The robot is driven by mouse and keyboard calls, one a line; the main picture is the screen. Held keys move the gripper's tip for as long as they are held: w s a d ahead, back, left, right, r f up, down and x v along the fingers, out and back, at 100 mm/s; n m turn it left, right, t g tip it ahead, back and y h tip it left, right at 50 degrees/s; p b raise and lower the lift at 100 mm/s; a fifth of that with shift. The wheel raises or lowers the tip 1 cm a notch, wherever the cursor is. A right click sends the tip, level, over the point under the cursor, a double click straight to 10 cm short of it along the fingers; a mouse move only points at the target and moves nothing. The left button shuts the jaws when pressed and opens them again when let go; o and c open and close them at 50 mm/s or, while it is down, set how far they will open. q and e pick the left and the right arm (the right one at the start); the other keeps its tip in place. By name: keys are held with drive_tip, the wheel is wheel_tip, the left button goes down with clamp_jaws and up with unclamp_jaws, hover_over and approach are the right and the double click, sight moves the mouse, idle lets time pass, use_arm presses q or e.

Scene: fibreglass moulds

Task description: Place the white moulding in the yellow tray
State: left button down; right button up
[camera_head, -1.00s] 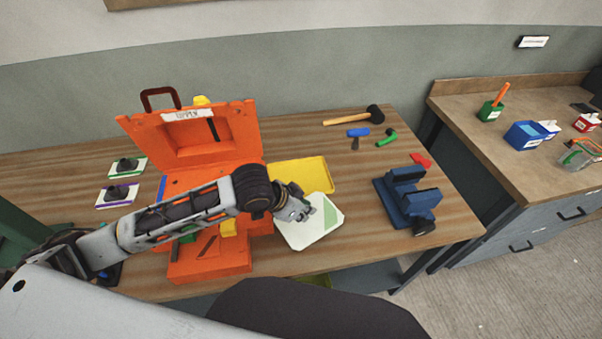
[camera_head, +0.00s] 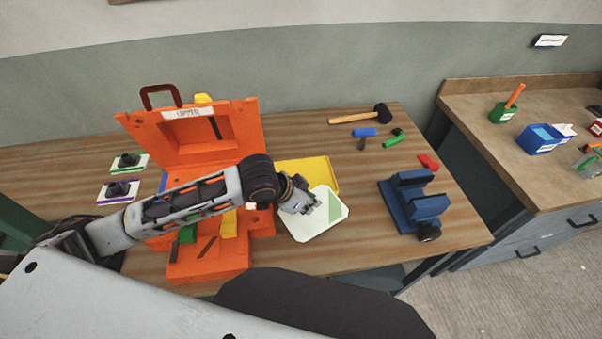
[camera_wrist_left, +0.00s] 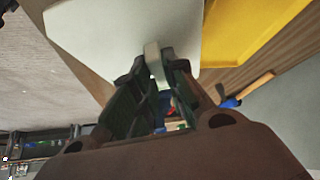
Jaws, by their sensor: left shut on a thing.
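The white moulding (camera_head: 300,228) is a flat, round-cornered white piece with a pale green patch on its right part. In the head view it shows just in front of the yellow tray (camera_head: 318,172) and overlaps the tray's near edge in the picture. My left gripper (camera_head: 314,205) is shut on the moulding. In the left wrist view the fingers (camera_wrist_left: 153,68) pinch a narrow pale part of the moulding (camera_wrist_left: 120,30), with the yellow tray (camera_wrist_left: 250,28) beside it. I cannot tell how high the moulding is above the table. My right gripper is not in view.
An open orange case (camera_head: 205,258) stands left of the tray, under my left forearm. A blue vise (camera_head: 413,203) stands to the right. A mallet (camera_head: 355,118) and small blue and green tools lie behind. Bare wooden table lies between the moulding and the vise.

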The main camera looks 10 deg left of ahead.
use_arm(q)
drive_tip(key=w+a+p, duration=0.1)
drive_tip(key=w+a, duration=0.2)
drive_tip(key=w, duration=0.5)
drive_tip(key=w+a+p, duration=0.1)
drive_tip(key=w+a, duration=0.3)
drive_tip(key=w, duration=0.4)
drive_tip(key=shift+w, duration=0.15)
drive_tip(key=shift+f+p, duration=0.6)
drive_tip(key=shift+f, duration=1.1)
drive_tip(key=c, duration=1.5)
unclamp_jaws()
drive_tip(key=shift+f, duration=0.1)
drive_tip(key=shift+o, duration=0.2)
drive_tip(key=v, duration=1.2)
drive_tip(key=shift+b, duration=0.4)
